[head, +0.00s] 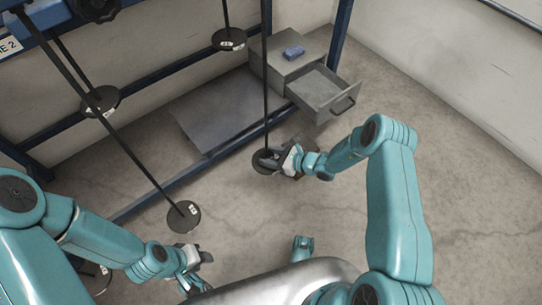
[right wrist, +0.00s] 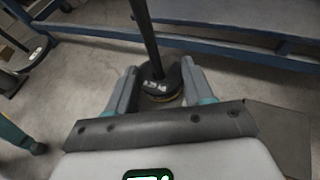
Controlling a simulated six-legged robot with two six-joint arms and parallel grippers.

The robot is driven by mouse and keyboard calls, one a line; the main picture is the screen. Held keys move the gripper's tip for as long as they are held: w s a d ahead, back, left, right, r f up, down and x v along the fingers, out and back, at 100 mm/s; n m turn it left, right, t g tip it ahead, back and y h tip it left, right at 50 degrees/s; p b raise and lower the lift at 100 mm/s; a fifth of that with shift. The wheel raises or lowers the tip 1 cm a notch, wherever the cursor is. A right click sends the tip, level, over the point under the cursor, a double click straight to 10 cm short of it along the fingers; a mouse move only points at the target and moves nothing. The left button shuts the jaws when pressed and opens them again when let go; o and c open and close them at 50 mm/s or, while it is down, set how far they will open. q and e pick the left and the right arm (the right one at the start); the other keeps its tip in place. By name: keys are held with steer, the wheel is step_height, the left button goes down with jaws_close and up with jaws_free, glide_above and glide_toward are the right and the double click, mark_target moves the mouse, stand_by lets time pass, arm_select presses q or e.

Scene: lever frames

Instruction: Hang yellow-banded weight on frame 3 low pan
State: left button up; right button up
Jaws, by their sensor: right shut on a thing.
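A low pan (head: 264,162), a dark disc, hangs at the end of a long black rod. My right gripper (head: 286,161) is at its right side. In the right wrist view the gripper (right wrist: 163,88) is shut on a dark round piece with a white label and a thin yellowish lower edge, which looks like the yellow-banded weight (right wrist: 168,99). The rod stands directly over it. Whether the weight hangs from the pan cannot be told. My left gripper (head: 198,268) is low at the left, apart from the hanging discs; its jaw opening is unclear.
Other dark discs hang on rods, one lower left (head: 183,216), one left (head: 100,101), one at the top (head: 229,39). Blue frame beams (head: 190,172) cross the floor.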

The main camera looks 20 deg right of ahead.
steer(key=shift+f+b, duration=0.4)
steer(key=shift+f, duration=0.05)
stand_by(0.4)
steer(key=o, duration=1.2)
steer(key=shift+p+v, duration=0.75)
steer(key=shift+v, duration=0.4)
steer(key=p+v, duration=0.2)
steer(key=v, duration=0.2)
steer(key=shift+s+d+r, duration=0.15)
steer(key=shift+s+d, duration=0.05)
steer(key=shift+s, duration=0.1)
